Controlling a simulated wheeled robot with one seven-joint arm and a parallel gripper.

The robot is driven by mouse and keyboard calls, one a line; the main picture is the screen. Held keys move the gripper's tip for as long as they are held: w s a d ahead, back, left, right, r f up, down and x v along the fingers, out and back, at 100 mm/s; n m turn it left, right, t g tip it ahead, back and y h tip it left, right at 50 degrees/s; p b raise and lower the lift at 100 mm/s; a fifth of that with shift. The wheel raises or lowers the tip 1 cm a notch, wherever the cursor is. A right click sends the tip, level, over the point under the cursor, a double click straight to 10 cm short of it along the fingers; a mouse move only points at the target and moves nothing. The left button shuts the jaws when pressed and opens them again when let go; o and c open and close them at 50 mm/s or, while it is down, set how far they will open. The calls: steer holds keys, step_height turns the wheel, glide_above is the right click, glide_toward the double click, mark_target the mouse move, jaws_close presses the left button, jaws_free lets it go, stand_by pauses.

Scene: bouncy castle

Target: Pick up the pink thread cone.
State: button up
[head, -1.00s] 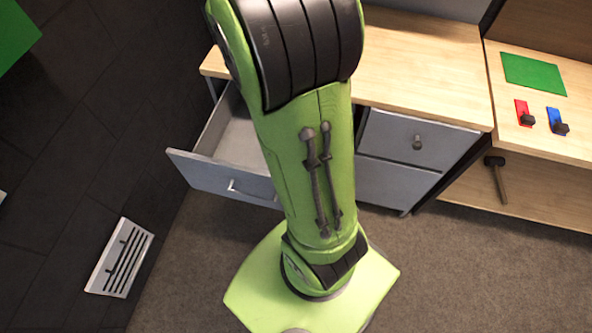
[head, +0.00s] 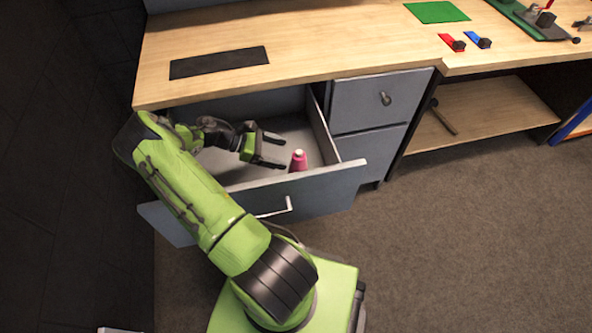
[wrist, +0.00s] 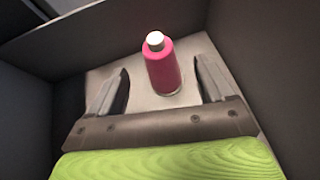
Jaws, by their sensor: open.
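The pink thread cone (head: 298,161) stands upright inside the open grey drawer (head: 320,190). It has a white top. My gripper (head: 275,151) is inside the drawer, to the left of the cone in the head view, with its two fingers apart and pointing toward it. In the wrist view the cone (wrist: 163,66) stands just ahead of and roughly between the two open fingers (wrist: 165,88). No finger appears to touch it. The gripper is empty.
The drawer's walls (wrist: 245,45) rise close around the gripper. The wooden desktop (head: 310,45) is above and behind the drawer, with a black mat (head: 219,62) on it. Closed drawers (head: 382,98) are to the right.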

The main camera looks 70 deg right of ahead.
mark_target(304, 159)
steer(key=b+x, duration=0.2)
steer(key=x, duration=0.7)
steer(key=shift+d+f+b, duration=0.15)
steer(key=shift+f+b, duration=0.05)
steer(key=shift+b, duration=0.15)
steer(key=shift+r, duration=0.1)
steer(key=c, duration=1.2)
steer(key=shift+r, duration=0.1)
